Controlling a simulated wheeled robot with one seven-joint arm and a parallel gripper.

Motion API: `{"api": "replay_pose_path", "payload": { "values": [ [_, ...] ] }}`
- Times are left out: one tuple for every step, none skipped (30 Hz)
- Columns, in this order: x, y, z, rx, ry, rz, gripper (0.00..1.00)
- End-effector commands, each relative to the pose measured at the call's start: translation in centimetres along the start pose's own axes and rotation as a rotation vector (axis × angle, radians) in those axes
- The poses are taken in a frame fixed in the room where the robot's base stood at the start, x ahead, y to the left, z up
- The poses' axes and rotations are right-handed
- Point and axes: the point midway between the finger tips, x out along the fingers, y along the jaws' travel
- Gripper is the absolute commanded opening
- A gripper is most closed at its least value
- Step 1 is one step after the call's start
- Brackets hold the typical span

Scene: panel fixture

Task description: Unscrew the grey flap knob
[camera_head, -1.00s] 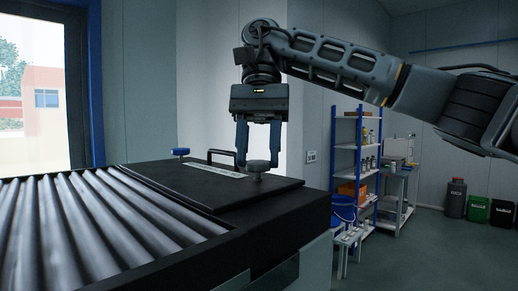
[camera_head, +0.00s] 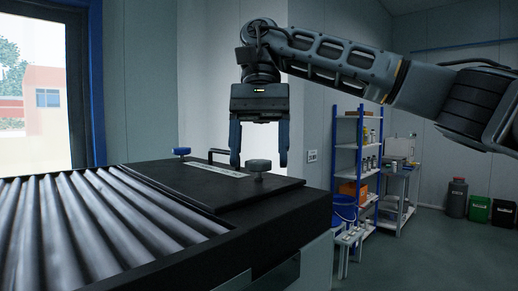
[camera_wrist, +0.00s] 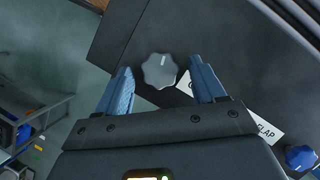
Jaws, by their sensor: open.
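The grey flap knob (camera_head: 258,166) stands on a short stem on the black flap panel (camera_head: 205,186). In the wrist view the grey knob (camera_wrist: 159,71) has a lobed rim and a pale mark on its top. My gripper (camera_head: 259,163) is open and points down, its blue fingers spread to either side of the knob. In the wrist view the knob lies between and slightly beyond the fingertips (camera_wrist: 160,70), with gaps on both sides. I cannot tell whether the tips are level with the knob.
A blue knob (camera_head: 181,152) and a black handle (camera_head: 218,153) stand on the panel. A white label (camera_head: 213,170) lies near the grey knob. Metal rollers (camera_head: 90,225) fill the left. A blue shelf (camera_head: 357,160) stands behind on the right.

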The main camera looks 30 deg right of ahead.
Motion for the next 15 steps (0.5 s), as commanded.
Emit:
{"api": "replay_pose_path", "payload": {
  "values": [
    [0.0, 0.0, 0.0, 0.000, 0.000, 0.000, 0.69],
    [0.0, 0.0, 0.0, 0.000, 0.000, 0.000, 0.69],
    [0.0, 0.0, 0.0, 0.000, 0.000, 0.000, 0.69],
    [0.0, 0.0, 0.0, 0.000, 0.000, 0.000, 0.69],
    [-0.1, 0.0, 0.0, 0.000, 0.000, 0.000, 0.69],
    [-0.2, 0.0, 0.0, 0.000, 0.000, 0.001, 0.69],
    [-0.3, 0.0, 0.0, 0.001, 0.000, 0.001, 0.69],
    [-0.5, 0.0, 0.0, 0.001, 0.001, 0.001, 0.69],
    [-0.9, 0.0, 0.0, 0.001, 0.001, 0.002, 0.69],
    [-1.2, 0.0, 0.0, 0.001, 0.002, 0.001, 0.69],
    [-1.6, 0.0, 0.0, 0.002, 0.003, 0.002, 0.69],
    [-2.1, 0.0, 0.0, 0.003, 0.002, 0.001, 0.69],
    [-2.6, 0.0, 0.0, 0.003, 0.004, 0.001, 0.69],
    [-3.0, 0.0, 0.0, 0.003, 0.005, 0.000, 0.69],
    [-3.7, 0.0, 0.0, 0.004, 0.003, 0.002, 0.69]
  ]
}}
